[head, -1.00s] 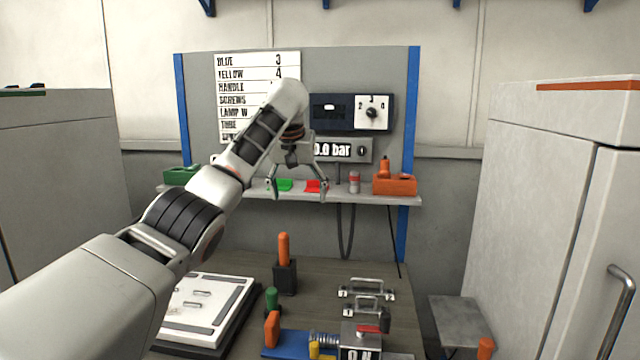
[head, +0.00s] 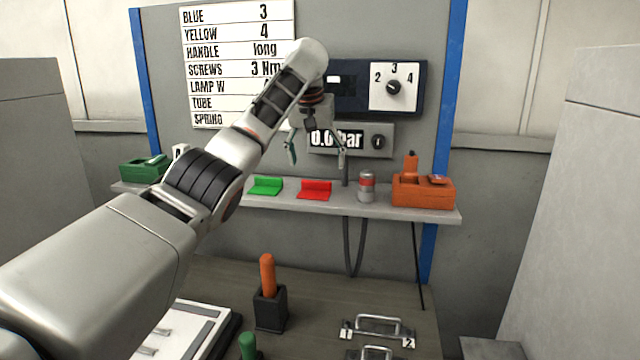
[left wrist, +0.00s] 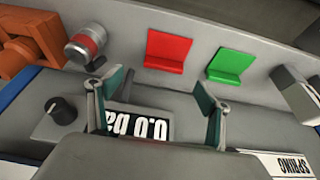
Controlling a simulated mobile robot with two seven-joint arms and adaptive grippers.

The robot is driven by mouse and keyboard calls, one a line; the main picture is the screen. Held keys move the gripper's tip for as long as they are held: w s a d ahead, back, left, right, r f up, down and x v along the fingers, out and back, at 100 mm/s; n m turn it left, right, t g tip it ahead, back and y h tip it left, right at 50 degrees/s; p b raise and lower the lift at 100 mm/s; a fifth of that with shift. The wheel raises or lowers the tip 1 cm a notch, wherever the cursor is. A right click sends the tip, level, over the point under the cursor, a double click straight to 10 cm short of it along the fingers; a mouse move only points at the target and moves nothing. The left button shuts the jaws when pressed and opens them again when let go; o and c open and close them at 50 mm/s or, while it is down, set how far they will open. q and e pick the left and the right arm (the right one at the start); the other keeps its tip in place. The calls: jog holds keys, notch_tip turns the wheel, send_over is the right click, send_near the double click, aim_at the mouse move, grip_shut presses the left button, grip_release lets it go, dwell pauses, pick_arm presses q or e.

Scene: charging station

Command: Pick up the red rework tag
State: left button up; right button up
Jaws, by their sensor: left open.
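The red rework tag (head: 314,191) stands on the narrow shelf of the grey panel, between a green tag (head: 266,186) and a small can. It is a bent plate with an upright back and a flat front part. My left gripper (head: 317,158) is open and empty, with its fingers pointing down above the red tag in the head view. In the left wrist view the red tag (left wrist: 168,52) lies beyond the open fingertips (left wrist: 152,88), apart from them. The green tag (left wrist: 230,66) is beside it. My right gripper is not in view.
The shelf (head: 345,208) also holds a grey-red can (head: 366,187), an orange holder (head: 423,191) and a green box (head: 146,169). A pressure display (head: 350,139) is on the panel behind the gripper. The bench below carries an orange-handled tool (head: 267,275) and metal handles (head: 378,327).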

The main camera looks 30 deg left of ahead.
aim_at(316, 184)
pick_arm(q)
jog(key=shift+w+f, duration=0.15)
jog(key=shift+f, duration=0.05)
jog(key=shift+w+a+f, duration=0.1)
jog(key=shift+f, duration=0.2)
jog(key=shift+w+a+f+p, duration=0.1)
jog(key=shift+f+p, duration=0.25)
jog(key=shift+f, duration=0.4)
jog(key=x, duration=0.3)
jog(key=p+x, duration=0.1)
jog(key=shift+a+f, duration=0.2)
jog(key=shift+a, duration=0.15)
jog(key=shift+f, duration=0.35)
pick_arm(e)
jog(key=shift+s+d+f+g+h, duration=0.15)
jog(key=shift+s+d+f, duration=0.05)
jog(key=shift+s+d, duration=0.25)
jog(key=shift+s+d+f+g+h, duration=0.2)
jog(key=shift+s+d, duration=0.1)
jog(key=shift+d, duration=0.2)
pick_arm(q)
jog(key=shift+c, duration=0.3)
jog(key=c, duration=0.9)
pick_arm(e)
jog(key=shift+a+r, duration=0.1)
